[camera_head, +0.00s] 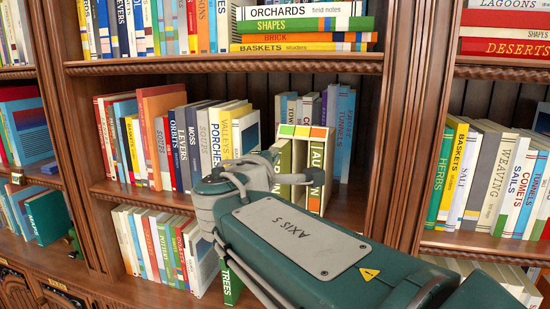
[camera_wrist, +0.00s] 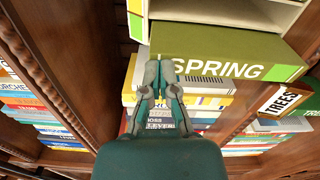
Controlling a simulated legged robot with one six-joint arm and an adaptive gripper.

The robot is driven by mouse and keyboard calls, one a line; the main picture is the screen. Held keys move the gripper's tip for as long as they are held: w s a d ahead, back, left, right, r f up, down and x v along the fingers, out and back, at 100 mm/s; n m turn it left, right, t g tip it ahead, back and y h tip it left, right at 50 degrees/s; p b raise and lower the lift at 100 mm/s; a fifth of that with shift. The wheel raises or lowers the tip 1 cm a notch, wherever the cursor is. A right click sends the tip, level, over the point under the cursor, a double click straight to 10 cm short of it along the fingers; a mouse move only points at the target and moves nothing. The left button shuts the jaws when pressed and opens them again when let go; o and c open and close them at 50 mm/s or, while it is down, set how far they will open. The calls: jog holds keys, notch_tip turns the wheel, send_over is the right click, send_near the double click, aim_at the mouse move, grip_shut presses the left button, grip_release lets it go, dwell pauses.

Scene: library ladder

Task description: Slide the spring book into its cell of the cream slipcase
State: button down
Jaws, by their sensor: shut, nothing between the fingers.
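The cream slipcase (camera_head: 301,146) stands upright on the middle shelf, with coloured tabs along its top edge. It holds a brown book (camera_head: 317,160) lettered "AU…" at right and an olive-green book (camera_head: 284,158) at left, its title mostly hidden by my arm. In the wrist view the spring book (camera_wrist: 222,57) is olive green with white SPRING lettering, lying along the edge of the slipcase (camera_wrist: 228,12); how deep it sits cannot be told. My gripper (camera_wrist: 162,66) is shut and empty, its fingertips in front of the spine's lettered side.
Rows of books (camera_head: 180,145) fill the shelf left of the slipcase, and blue and grey books (camera_head: 340,115) stand behind it. A wooden upright (camera_head: 395,130) rises at right.

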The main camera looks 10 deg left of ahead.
jog(key=shift+w+d, duration=0.15)
jog(key=shift+w, duration=1.25)
jog(key=shift+w+d, duration=0.1)
jog(key=shift+w, duration=1.25)
dwell(0.6)
jog(key=s+a, duration=0.1)
jog(key=s, duration=1.4)
jog(key=shift+a, duration=0.15)
jog(key=shift+w, duration=0.1)
